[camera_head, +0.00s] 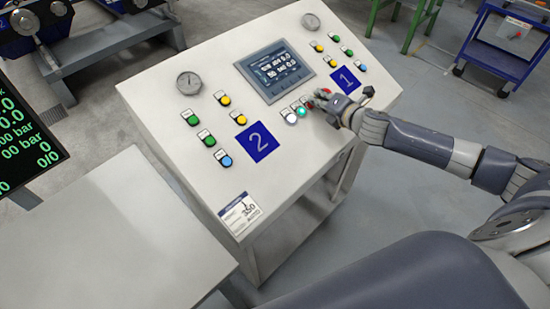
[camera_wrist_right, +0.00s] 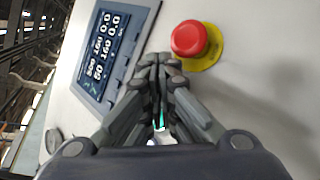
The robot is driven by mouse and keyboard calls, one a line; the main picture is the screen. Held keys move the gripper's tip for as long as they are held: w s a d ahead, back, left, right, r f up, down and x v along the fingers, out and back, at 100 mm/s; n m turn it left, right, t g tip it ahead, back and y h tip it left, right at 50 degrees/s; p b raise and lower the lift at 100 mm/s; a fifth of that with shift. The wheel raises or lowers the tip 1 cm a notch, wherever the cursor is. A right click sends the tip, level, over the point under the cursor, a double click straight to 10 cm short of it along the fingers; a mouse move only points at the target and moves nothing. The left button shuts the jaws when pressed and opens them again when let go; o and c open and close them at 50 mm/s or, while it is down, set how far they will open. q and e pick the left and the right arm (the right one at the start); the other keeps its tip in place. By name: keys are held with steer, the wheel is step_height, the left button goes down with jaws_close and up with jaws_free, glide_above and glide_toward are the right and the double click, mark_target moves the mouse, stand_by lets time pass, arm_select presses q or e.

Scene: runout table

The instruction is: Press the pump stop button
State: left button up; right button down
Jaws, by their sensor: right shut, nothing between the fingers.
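A sloped control console (camera_head: 300,180) carries a row of small buttons below its screen. My right gripper (camera_head: 328,102) is shut and empty, its fingertips at the right end of this row. A lit teal-white button (camera_head: 290,118) and a green button (camera_head: 301,111) show left of the fingers. I cannot read the small labels, so I cannot tell which is the pump stop button. In the right wrist view, the shut fingers (camera_wrist_right: 160,62) point at the panel beside a red mushroom button (camera_wrist_right: 188,39) on a yellow ring. The fingers hide the panel under them; contact cannot be told.
The screen (camera_head: 275,70) is just above the row. Blue plates numbered 2 (camera_head: 255,141) and 1 (camera_head: 345,79) have green, yellow and blue buttons near them. Two gauges (camera_head: 189,83) sit along the top. A bare grey table (camera_head: 110,230) stands at left, a blue cart (camera_head: 500,50) behind.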

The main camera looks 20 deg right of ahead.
stand_by(0.3)
steer(key=shift+s+r+p, duration=0.25)
steer(key=shift+r+p, duration=0.45)
steer(key=shift+p, duration=0.05)
steer(key=shift+s+r, duration=0.1)
steer(key=r+p, duration=0.1)
steer(key=s+r+p, duration=0.1)
steer(key=r+p, duration=0.1)
steer(key=s+d+r+p, duration=0.1)
steer(key=r, duration=0.1)
steer(key=shift+s+r+p, duration=0.15)
steer(key=shift+r+p, duration=0.05)
steer(key=shift+p, duration=0.2)
stand_by(0.8)
